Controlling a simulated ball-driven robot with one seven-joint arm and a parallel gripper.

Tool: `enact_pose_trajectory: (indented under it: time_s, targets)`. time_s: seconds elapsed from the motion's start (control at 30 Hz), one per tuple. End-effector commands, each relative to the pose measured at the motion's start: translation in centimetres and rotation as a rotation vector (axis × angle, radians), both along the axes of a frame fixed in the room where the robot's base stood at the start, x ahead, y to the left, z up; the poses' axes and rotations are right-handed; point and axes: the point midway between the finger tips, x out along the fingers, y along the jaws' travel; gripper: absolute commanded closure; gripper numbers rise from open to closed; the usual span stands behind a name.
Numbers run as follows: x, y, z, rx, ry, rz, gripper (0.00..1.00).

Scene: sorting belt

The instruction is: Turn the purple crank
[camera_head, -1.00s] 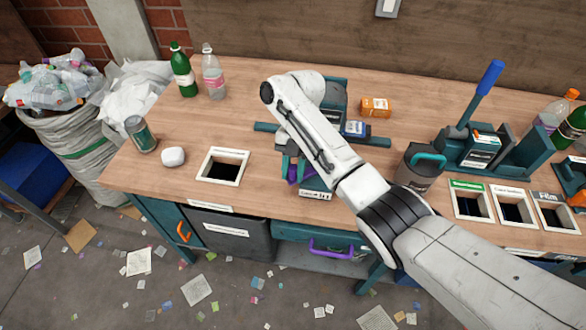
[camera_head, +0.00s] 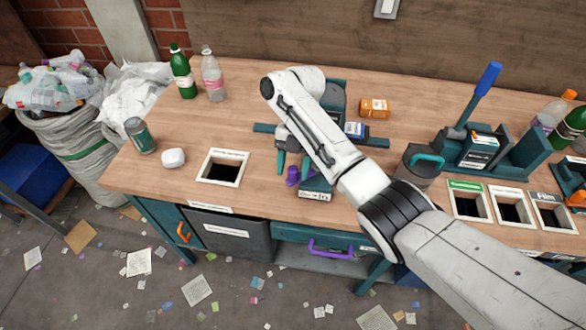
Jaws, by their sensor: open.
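The purple crank (camera_head: 292,177) shows as a small purple piece at the front left of a dark teal machine with a pale label (camera_head: 316,194). My white arm hides most of that machine and part of the crank. My gripper (camera_head: 291,164) has teal fingers pointing down, spread apart and empty. It is right by the crank, with the fingertips just behind and above it in the picture. I cannot tell whether a finger touches the crank.
A square bin opening (camera_head: 222,167) is to the left. A dark canister (camera_head: 419,165) and a blue-handled lever (camera_head: 483,92) are to the right.

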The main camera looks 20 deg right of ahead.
Motion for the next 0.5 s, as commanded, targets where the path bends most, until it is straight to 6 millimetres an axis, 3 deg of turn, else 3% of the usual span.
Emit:
enact_pose_trajectory:
  time_s: [0.03,0.2,0.5]
  targets:
    - [0.3,-0.4,1.4,-0.002,-0.002,-0.002,0.45]
    - [1.3,-1.2,4.6,-0.003,-0.003,-0.002,0.45]
    - [2.6,-2.2,8.2,-0.003,0.001,-0.002,0.45]
